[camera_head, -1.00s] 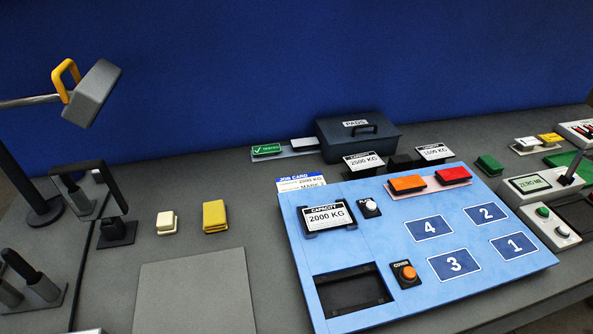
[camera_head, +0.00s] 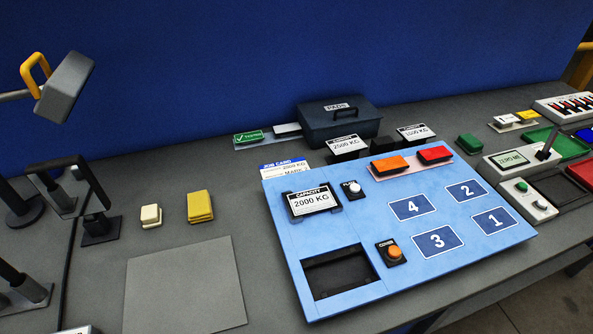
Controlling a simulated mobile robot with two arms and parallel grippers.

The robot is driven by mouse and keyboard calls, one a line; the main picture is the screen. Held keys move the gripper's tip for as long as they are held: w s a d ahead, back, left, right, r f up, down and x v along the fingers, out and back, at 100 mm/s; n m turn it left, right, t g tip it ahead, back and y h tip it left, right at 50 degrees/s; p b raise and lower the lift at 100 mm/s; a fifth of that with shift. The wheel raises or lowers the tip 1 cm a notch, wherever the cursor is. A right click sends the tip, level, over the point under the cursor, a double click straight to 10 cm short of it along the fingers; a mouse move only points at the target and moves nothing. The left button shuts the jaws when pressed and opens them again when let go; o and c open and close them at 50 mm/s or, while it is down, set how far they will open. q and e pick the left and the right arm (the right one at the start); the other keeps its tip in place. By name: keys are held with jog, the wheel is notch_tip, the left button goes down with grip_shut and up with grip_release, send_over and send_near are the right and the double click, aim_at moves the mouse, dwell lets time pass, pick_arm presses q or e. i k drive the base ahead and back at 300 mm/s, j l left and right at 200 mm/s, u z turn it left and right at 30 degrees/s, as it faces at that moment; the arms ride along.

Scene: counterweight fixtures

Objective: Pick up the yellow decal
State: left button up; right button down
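A small yellow piece with a printed face (camera_head: 527,114) lies at the back right, next to a white one (camera_head: 507,119) on a light tray. A plain yellow block (camera_head: 200,206) lies on the grey table left of the blue panel, beside a cream block (camera_head: 151,215). I cannot tell for certain which is called the decal; the printed piece looks more like a label. Neither of my grippers shows in this view.
The blue panel (camera_head: 412,263) fills the middle, with orange (camera_head: 390,164) and red (camera_head: 435,153) pieces on a pink tray. A dark case (camera_head: 339,122) stands behind it. A grey plate (camera_head: 185,287) lies front left.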

aim_at(531, 114)
jog(key=k+l, duration=0.1)
jog(key=l, duration=0.2)
jog(key=k+l+u, duration=0.1)
jog(key=l, duration=0.15)
jog(key=k+l, duration=0.15)
jog(key=l, duration=0.15)
jog(key=l+u, duration=0.15)
jog(key=l, duration=0.3)
jog(key=k+l+u, duration=0.15)
jog(key=l, duration=0.3)
jog(key=l+u, duration=0.15)
jog(key=l, duration=0.3)
jog(key=k+l+u, duration=0.15)
jog(key=l, duration=0.3)
jog(key=k+l+u, duration=0.2)
jog(key=l, duration=0.2)
jog(key=k+l+u, duration=0.15)
jog(key=l, duration=0.25)
jog(key=k+l+u, duration=0.15)
jog(key=l, duration=0.25)
